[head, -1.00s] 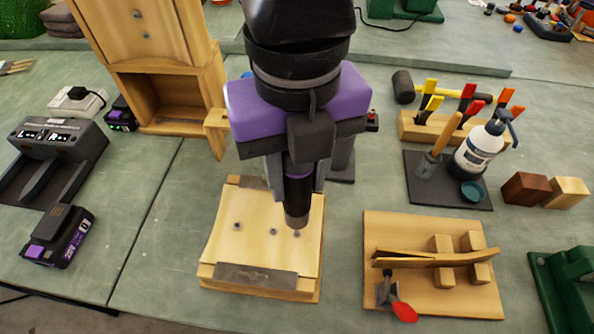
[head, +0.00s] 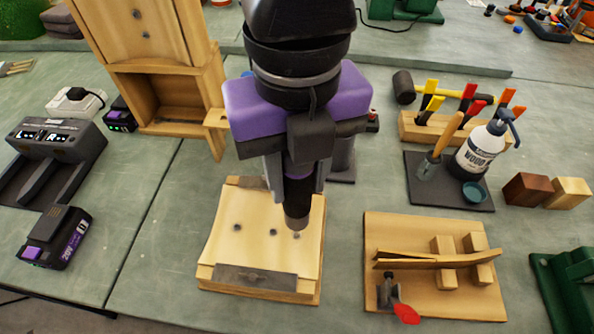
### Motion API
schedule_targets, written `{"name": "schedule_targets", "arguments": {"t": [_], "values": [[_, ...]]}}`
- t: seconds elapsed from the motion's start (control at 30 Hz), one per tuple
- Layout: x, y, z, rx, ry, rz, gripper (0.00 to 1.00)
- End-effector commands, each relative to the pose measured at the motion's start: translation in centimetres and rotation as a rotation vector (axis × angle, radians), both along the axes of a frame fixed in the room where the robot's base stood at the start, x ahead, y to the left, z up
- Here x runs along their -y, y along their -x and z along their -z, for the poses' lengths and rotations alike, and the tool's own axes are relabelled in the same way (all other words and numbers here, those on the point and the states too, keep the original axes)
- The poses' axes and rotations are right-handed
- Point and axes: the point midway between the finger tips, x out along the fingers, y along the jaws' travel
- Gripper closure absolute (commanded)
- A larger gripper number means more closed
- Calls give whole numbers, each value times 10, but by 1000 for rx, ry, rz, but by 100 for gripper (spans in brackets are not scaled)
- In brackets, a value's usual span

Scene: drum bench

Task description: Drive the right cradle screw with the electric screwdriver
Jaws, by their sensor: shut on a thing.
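My gripper (head: 298,170) is shut on the electric screwdriver (head: 297,205), a dark tool with a purple band, held nose down. Its nose is over the right side of a pale wooden cradle board (head: 230,260). The right cradle screw (head: 297,235) shows as a small grey spot right at the nose; whether the bit touches it I cannot tell. Two more screws, the left one (head: 237,227) and the middle one (head: 273,232), sit in a row on the board. A grey metal plate (head: 255,279) lies along the board's front edge.
A wooden jig with a clamp (head: 440,290) lies to the right. A glue bottle (head: 481,146) and brush stand on a dark mat behind it. A charger (head: 55,150) and battery (head: 57,238) are at left. A wooden cabinet (head: 165,90) stands behind.

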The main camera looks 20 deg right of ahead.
Motion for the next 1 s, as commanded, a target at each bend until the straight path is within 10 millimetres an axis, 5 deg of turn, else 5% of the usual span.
{"name": "schedule_targets", "arguments": {"t": [0.57,1.0], "values": [[0,0,1,0,1,0,100],[0,0,-20,2,0,1,100]]}}
